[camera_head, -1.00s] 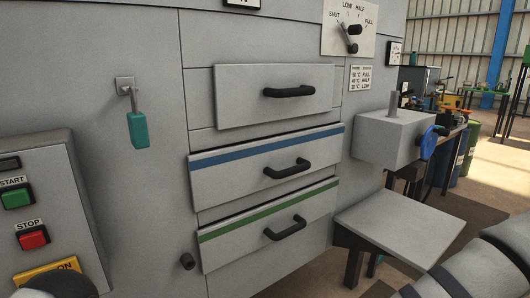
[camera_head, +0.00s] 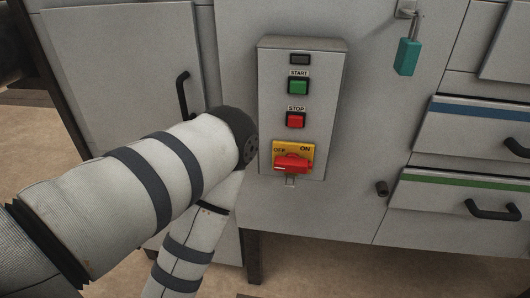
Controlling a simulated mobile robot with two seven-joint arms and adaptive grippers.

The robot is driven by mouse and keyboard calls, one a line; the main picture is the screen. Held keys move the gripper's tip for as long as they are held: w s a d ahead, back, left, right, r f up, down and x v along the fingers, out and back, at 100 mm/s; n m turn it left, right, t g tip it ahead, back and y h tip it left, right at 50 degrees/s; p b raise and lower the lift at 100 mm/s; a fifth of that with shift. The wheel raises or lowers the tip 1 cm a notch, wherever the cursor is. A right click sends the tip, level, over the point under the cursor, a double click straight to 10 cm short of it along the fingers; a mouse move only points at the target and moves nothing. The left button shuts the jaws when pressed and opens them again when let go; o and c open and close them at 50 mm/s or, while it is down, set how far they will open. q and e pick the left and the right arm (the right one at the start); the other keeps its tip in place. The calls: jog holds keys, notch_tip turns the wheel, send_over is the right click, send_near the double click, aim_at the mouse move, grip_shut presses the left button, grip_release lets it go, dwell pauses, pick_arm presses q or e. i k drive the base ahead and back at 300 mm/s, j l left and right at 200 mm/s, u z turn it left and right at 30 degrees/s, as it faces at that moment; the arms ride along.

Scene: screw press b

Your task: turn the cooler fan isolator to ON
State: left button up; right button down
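The cooler fan isolator (camera_head: 293,163) is a red rotary handle on a yellow plate marked OFF at left and ON at right. It sits at the bottom of a grey control box (camera_head: 269,105) on the machine front. The handle lies roughly horizontal; I cannot tell for sure which mark it points to. My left arm comes in from the left and bends at a dark joint just left of the box, then runs down out of the picture. My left gripper is out of view. My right gripper is out of view too.
Above the isolator are a green START button (camera_head: 298,87) and a red STOP button (camera_head: 295,120). A teal padlock or tag (camera_head: 407,57) hangs at upper right. Drawers with blue (camera_head: 480,110) and green (camera_head: 455,180) stripes project at right. A black door handle (camera_head: 183,95) is at left.

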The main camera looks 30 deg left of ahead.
aim_at(292, 163)
jog(key=j+u, duration=0.1)
jog(key=u, duration=0.6)
